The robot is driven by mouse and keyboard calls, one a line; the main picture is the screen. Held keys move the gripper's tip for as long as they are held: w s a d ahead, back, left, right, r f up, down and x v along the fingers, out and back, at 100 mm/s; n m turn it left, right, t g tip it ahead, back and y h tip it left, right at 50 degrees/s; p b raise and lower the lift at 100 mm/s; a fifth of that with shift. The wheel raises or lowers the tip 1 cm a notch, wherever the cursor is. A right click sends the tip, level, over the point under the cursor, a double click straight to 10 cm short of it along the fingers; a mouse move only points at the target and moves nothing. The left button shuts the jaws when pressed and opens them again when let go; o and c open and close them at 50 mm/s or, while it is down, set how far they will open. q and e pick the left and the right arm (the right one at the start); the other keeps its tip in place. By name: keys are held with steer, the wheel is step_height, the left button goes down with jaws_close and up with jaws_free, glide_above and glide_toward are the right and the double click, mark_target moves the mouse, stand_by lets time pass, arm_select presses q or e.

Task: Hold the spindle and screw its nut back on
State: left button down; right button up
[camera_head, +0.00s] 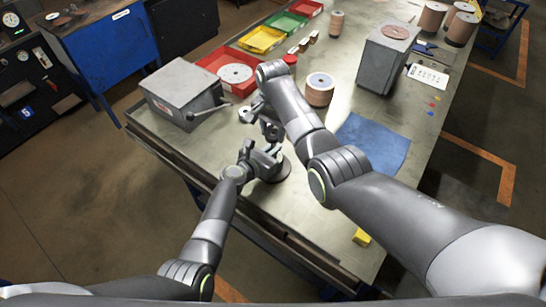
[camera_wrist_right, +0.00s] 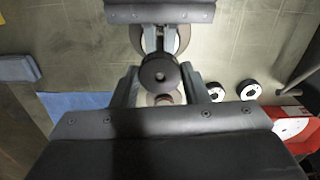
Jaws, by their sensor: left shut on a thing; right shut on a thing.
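The spindle's dark round base (camera_head: 281,171) shows on the table in the head view, partly behind my left gripper (camera_head: 268,157). My left gripper comes in from the left and is shut on the spindle, whose shaft is mostly hidden. My right gripper (camera_head: 268,128) points down just above and behind the left one. In the right wrist view my right gripper (camera_wrist_right: 160,88) is shut on the nut (camera_wrist_right: 160,74), a dark round piece with a central hole, seen from above. The nut hides what lies under it, so I cannot tell whether it touches the spindle's thread.
A grey box with a lever (camera_head: 182,95) stands at the left edge. A red tray (camera_head: 213,62) holds a disc.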

steer(key=m, duration=0.5)
steer(key=shift+w+r, duration=0.1)
steer(key=shift+w, duration=0.05)
steer(key=m, duration=1.1)
steer(key=shift+d, duration=0.1)
steer(key=m, duration=0.5)
steer(key=o, duration=1.1)
steer(key=shift+r, duration=2.15)
